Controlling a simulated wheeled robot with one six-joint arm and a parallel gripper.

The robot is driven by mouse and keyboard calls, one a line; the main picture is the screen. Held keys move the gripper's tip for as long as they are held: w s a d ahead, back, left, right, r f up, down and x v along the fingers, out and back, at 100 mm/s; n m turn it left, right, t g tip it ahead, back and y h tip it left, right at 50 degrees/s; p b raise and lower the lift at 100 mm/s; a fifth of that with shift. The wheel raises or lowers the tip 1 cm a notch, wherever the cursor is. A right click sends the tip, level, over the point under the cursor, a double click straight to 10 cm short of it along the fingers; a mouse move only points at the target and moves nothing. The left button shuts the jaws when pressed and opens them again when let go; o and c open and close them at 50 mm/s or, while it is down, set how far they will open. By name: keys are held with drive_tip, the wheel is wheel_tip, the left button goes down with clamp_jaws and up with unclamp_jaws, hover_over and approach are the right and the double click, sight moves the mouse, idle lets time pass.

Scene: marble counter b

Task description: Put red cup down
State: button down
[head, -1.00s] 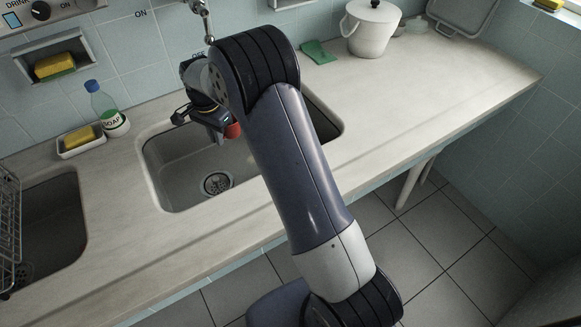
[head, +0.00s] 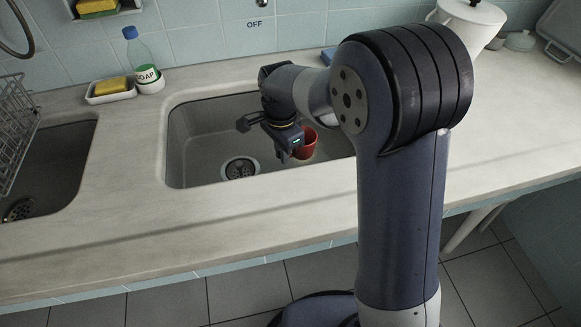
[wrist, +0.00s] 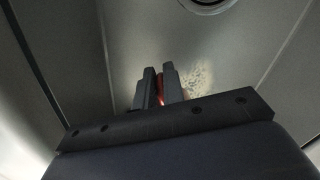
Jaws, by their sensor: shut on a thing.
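The red cup (head: 306,143) shows in the head view beside my gripper (head: 292,150), over the right part of the sink basin (head: 205,150). My gripper partly hides it. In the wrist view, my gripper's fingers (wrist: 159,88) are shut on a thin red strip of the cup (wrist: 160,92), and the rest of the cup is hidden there. The basin's grey floor lies beyond the fingers. I cannot tell whether the cup touches the basin.
A drain (head: 239,168) is in the basin floor. A soap bottle (head: 143,62) and a yellow sponge (head: 111,86) in a white dish stand behind the sink at left. A wire rack (head: 14,125) is at far left. The front counter strip (head: 200,225) is clear.

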wheel_tip(320, 180, down, 6)
drive_tip(key=shift+r+b, duration=0.15)
drive_tip(key=shift+b, duration=0.4)
drive_tip(key=shift+f, duration=0.2)
drive_tip(key=c, duration=1.5)
unclamp_jaws()
drive_tip(key=shift+r, duration=0.1)
wheel_tip(320, 180, up, 12)
drive_tip(key=shift+r+p, duration=0.15)
drive_tip(key=shift+p, duration=1.05)
